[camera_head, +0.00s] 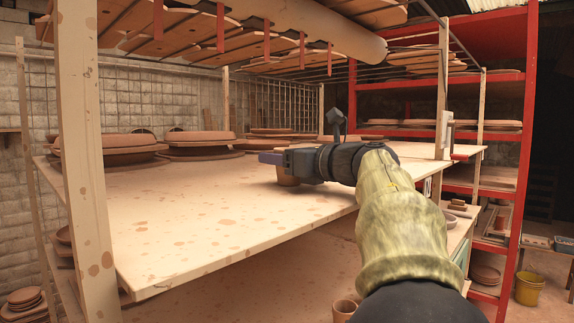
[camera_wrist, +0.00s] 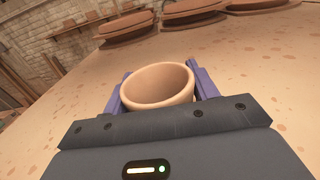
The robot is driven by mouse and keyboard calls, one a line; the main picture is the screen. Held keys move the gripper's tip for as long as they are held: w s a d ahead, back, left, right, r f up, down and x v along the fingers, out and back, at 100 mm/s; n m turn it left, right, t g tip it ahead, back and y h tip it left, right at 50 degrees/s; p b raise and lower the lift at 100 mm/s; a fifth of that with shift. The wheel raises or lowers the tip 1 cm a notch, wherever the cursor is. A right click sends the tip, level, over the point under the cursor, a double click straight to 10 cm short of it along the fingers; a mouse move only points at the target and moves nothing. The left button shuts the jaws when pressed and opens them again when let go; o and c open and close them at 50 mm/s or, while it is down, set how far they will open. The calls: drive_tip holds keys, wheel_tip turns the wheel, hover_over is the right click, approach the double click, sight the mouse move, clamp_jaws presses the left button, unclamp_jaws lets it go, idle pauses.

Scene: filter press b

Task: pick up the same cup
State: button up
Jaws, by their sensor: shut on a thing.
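The cup (camera_wrist: 158,85) is a tan clay cup with an open round mouth, seen between the two purple fingers of my gripper (camera_wrist: 157,88) in the wrist view. My gripper is shut on it, one finger on each side. In the head view my gripper (camera_head: 272,160) reaches over the wooden shelf, and the cup (camera_head: 287,178) shows partly below it, close to the shelf surface. Whether its base touches the shelf cannot be told. Its lower part is hidden in the wrist view. Another clay cup (camera_head: 344,309) stands lower down, near the bottom edge of the head view.
The wooden shelf (camera_head: 190,240) is bare in front, with brown stains. Stacks of round clay slabs (camera_head: 110,150) lie along its back. A wooden post (camera_head: 82,160) stands at left, a red rack (camera_head: 520,150) at right. Boards (camera_head: 220,40) hang overhead.

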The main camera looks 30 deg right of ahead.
wheel_tip(320, 180, up, 10)
idle(0.7)
idle(0.6)
